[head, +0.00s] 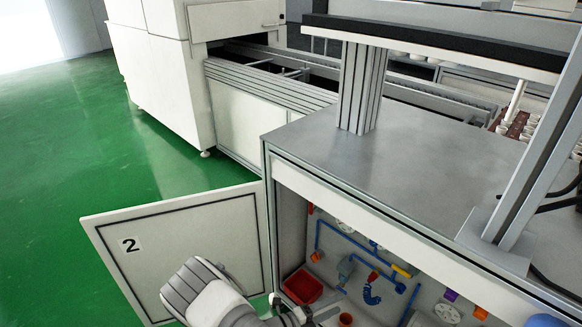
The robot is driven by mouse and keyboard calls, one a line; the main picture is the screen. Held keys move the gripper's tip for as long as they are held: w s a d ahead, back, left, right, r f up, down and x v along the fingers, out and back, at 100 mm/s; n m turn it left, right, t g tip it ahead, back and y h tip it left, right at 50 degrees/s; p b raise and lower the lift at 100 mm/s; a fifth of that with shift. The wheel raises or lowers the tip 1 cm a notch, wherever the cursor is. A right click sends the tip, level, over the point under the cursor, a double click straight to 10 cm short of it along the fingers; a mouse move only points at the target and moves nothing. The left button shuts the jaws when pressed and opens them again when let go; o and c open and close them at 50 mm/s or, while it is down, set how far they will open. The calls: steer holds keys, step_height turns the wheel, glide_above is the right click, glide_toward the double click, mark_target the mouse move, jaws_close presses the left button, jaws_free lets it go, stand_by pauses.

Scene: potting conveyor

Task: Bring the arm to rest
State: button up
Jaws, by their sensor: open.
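My arm (205,292) enters from the bottom of the head view, in front of the open cabinet door. My gripper (332,304) is at the bottom edge, at the opening of the cabinet (270,185). Its jaws are open, and I see nothing held between them. Part of it is cut off by the picture's lower edge. The cabinet door (180,245), marked 2, stands open to the left.
The grey worktop (400,165) above is mostly bare, with metal posts. The green floor (90,150) at left is clear.

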steer(key=s+d+r+m+g+y, duration=0.15)
steer(key=r+m+g+y, duration=0.25)
steer(key=r+m, duration=0.8)
steer(key=s+r+m+g+y, duration=0.3)
steer(key=r+m+g, duration=0.2)
steer(key=r+m, duration=0.75)
steer(key=s+r+m+t+y, duration=0.3)
steer(key=s+r+m+y, duration=0.1)
steer(key=s+r+m, duration=0.4)
steer(key=s+r+m+t+y, duration=0.4)
steer(key=s+r+m, duration=0.1)
steer(key=r+m, duration=0.55)
step_height(320, 180, up, 24)
steer(key=p, duration=2.3)
steer(key=shift+s+d+f+n, duration=0.15)
steer(key=shift+d+f+n, duration=0.1)
steer(key=shift+d+n, duration=0.15)
